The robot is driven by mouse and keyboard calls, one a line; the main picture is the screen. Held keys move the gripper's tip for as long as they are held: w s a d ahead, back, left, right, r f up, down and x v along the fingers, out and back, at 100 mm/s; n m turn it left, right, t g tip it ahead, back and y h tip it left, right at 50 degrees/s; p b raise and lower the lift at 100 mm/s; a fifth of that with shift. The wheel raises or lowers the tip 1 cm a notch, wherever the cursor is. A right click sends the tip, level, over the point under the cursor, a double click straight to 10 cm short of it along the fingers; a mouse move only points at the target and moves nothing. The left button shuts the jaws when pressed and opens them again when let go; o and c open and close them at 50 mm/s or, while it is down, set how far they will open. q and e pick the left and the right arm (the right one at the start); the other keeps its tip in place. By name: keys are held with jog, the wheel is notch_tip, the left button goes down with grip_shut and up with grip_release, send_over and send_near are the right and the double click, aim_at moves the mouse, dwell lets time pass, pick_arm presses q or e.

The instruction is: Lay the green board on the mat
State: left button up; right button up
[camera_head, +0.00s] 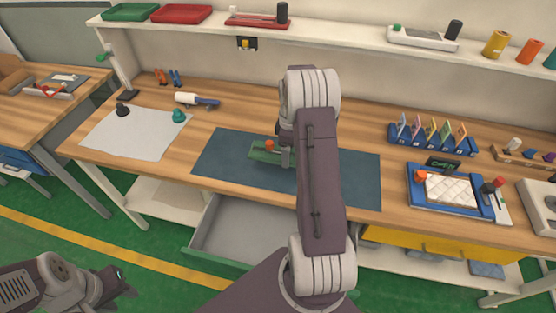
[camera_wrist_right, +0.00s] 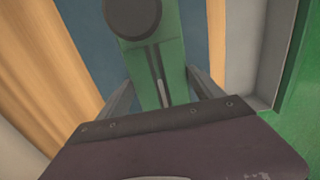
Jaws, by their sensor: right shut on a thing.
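The green board (camera_head: 262,155) has an orange knob and is over the left middle part of the dark blue mat (camera_head: 352,170). I cannot tell whether it touches the mat. My right gripper (camera_head: 287,155) is at its right end, partly hidden by my arm. In the right wrist view the fingers (camera_wrist_right: 162,92) are shut on the green board (camera_wrist_right: 172,62), which runs away from me over the blue mat (camera_wrist_right: 95,45). My left gripper (camera_head: 118,278) is low at the bottom left, away from the table; its jaws are not clear.
A grey cloth (camera_head: 140,135) with small knobbed pieces lies left of the mat. A blue tray (camera_head: 450,192) and a rack of colored cards (camera_head: 432,138) stand to the right. An open drawer (camera_head: 245,232) juts out below the front edge. A shelf (camera_head: 350,42) runs along the back.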

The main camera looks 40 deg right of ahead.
aim_at(273, 152)
jog(key=w+a+f, duration=0.1)
jog(key=w, duration=0.1)
jog(key=w+a+f, duration=0.2)
jog(key=shift+p, duration=0.3)
jog(key=shift+a, duration=0.2)
notch_tip(273, 152, down, 4)
jog(key=shift+d+f+p, duration=0.1)
jog(key=shift+p, duration=0.2)
jog(key=o, duration=1.8)
jog(key=shift+f, duration=0.1)
